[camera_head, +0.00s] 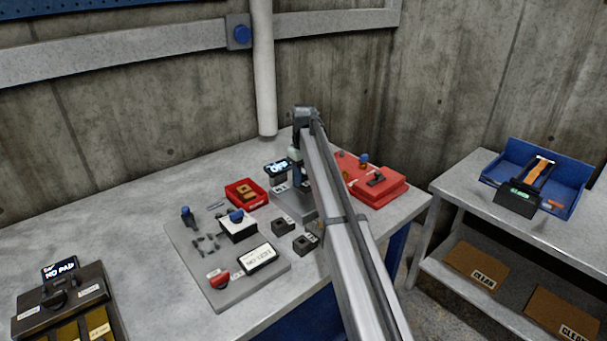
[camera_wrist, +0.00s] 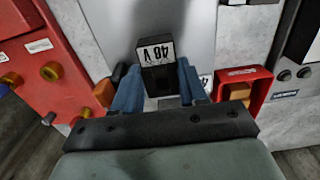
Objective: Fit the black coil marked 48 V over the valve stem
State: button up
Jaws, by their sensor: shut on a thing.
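My gripper (camera_wrist: 158,85) has blue fingers and is shut on a black coil (camera_wrist: 158,76). The coil's white label shows upside down in the wrist view and seems to read 48 V. In the head view my gripper (camera_head: 297,172) points down above a grey base plate (camera_head: 304,212) at the back of the table. The coil in its jaws cannot be made out there. The grey plate (camera_wrist: 205,35) lies below the coil in the wrist view. I cannot make out the valve stem; my arm and gripper may hide it.
Two black labelled blocks (camera_head: 283,227) (camera_head: 306,244) stand in front of the plate. A red bin (camera_head: 245,193) is left of it and a red case (camera_head: 373,183) right. The table's left middle is clear.

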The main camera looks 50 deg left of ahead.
aim_at(303, 179)
jog(key=shift+f, duration=0.9)
jog(key=o, duration=1.2)
jog(key=shift+o, duration=0.2)
notch_tip(303, 179, up, 14)
jog(key=shift+f, duration=0.15)
